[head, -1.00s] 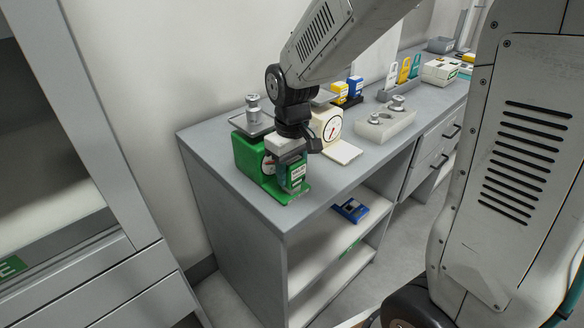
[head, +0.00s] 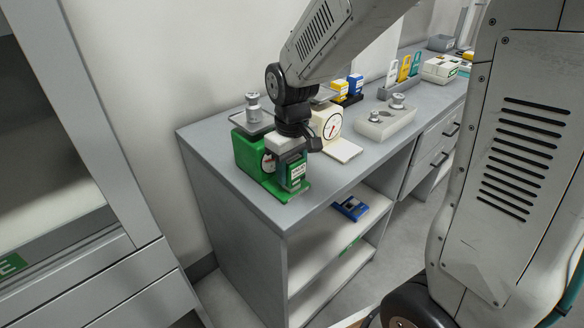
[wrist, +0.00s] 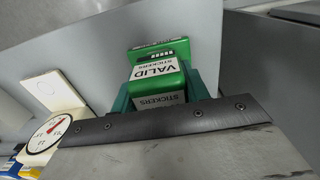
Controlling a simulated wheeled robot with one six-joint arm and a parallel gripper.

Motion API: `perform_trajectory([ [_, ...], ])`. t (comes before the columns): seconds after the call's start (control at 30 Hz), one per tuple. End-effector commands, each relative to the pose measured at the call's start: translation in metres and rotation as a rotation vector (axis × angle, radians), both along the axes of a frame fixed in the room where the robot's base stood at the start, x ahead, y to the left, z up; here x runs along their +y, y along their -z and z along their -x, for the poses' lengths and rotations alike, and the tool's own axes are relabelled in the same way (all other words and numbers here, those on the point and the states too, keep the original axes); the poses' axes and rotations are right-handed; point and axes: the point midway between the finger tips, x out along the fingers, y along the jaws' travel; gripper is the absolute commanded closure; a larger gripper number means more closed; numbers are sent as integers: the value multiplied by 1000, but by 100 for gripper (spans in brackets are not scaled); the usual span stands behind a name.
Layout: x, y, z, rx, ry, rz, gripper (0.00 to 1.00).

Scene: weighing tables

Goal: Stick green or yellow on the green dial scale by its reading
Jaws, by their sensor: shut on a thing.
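The green dial scale (head: 247,157) stands at the near left end of the counter, with a metal weight (head: 253,108) on its pan (head: 240,122). Its dial (head: 268,163) is partly hidden by my gripper, and I cannot read it. My gripper (head: 291,166) is shut on a green sticker block (head: 297,177), just in front of the scale's face and over its green front plate (head: 287,195). In the wrist view the block (wrist: 160,76) reads VALID STICKERS between my fingers. I cannot tell whether it touches the plate. A yellow block (head: 339,88) stands farther back.
A white dial scale (head: 330,123) with a front plate (head: 343,150) stands close to the right. A blue block (head: 355,86) is beside the yellow one. A pale weight holder (head: 384,124) sits farther along. A blue item (head: 350,209) lies on the shelf below.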

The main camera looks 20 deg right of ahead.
Motion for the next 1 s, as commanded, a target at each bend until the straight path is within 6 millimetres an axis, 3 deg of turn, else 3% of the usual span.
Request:
perform_trajectory([
  [0.7, 0, -57, -1, -3, 0, 0, 73],
  [1.0, 0, -70, 0, -1, 0, 0, 73],
])
